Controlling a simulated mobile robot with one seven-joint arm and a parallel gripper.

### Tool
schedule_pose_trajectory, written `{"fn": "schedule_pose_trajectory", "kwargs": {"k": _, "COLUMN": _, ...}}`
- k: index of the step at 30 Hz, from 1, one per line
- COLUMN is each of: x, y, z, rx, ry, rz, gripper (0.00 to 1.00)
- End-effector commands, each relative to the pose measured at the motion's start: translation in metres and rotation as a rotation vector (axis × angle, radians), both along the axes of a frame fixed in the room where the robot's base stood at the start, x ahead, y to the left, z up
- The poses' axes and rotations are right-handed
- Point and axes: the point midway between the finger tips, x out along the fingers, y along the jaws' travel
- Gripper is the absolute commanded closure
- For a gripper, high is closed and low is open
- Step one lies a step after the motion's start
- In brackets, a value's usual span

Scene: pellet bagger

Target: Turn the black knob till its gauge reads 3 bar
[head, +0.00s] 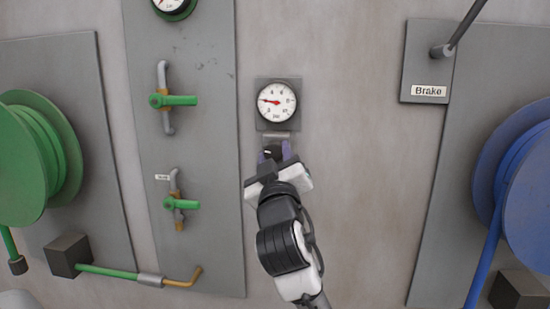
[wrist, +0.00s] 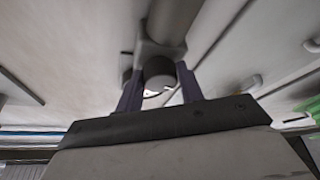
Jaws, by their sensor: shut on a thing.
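The round white gauge (head: 276,102) with a red needle sits on a dark grey plate on the wall, in the middle of the head view. Its needle points left and slightly up; the numbers are too small to read surely. The black knob (head: 271,151) is just below the gauge, mostly hidden by my gripper (head: 273,155). In the wrist view the dark round knob (wrist: 158,69) lies between the purple fingers of my gripper (wrist: 160,87), which is shut on it.
Left of the gauge, a grey panel (head: 215,232) carries two green-handled valves (head: 180,100) (head: 186,204) and another gauge (head: 173,5) at the top. A green reel (head: 25,165) is far left. A blue reel (head: 525,180) and a Brake plate (head: 429,91) with a lever are right.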

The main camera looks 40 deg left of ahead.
Motion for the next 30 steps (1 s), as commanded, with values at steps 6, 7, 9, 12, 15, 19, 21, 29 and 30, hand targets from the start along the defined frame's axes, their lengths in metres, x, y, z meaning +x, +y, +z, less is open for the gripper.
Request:
{"fn": "schedule_pose_trajectory", "kwargs": {"k": 6, "x": -0.0008, "y": 0.0014, "z": -0.0025, "rx": 0.060, "ry": 0.038, "rz": 0.002, "gripper": 0.85}}
{"fn": "schedule_pose_trajectory", "kwargs": {"k": 7, "x": -0.0013, "y": 0.0019, "z": -0.0028, "rx": 0.075, "ry": 0.048, "rz": 0.004, "gripper": 0.85}}
{"fn": "schedule_pose_trajectory", "kwargs": {"k": 9, "x": -0.0016, "y": 0.0023, "z": -0.0033, "rx": 0.112, "ry": 0.071, "rz": 0.004, "gripper": 0.85}}
{"fn": "schedule_pose_trajectory", "kwargs": {"k": 12, "x": -0.0023, "y": 0.0029, "z": -0.0034, "rx": 0.171, "ry": 0.107, "rz": 0.004, "gripper": 0.85}}
{"fn": "schedule_pose_trajectory", "kwargs": {"k": 15, "x": -0.0024, "y": 0.0031, "z": -0.0032, "rx": 0.232, "ry": 0.143, "rz": 0.004, "gripper": 0.85}}
{"fn": "schedule_pose_trajectory", "kwargs": {"k": 19, "x": -0.0026, "y": 0.0037, "z": -0.0030, "rx": 0.303, "ry": 0.188, "rz": 0.003, "gripper": 0.85}}
{"fn": "schedule_pose_trajectory", "kwargs": {"k": 21, "x": -0.0028, "y": 0.0041, "z": -0.0030, "rx": 0.336, "ry": 0.208, "rz": 0.003, "gripper": 0.85}}
{"fn": "schedule_pose_trajectory", "kwargs": {"k": 29, "x": -0.0029, "y": 0.0040, "z": -0.0020, "rx": 0.421, "ry": 0.260, "rz": 0.003, "gripper": 0.85}}
{"fn": "schedule_pose_trajectory", "kwargs": {"k": 30, "x": -0.0026, "y": 0.0036, "z": -0.0018, "rx": 0.427, "ry": 0.263, "rz": 0.002, "gripper": 0.85}}
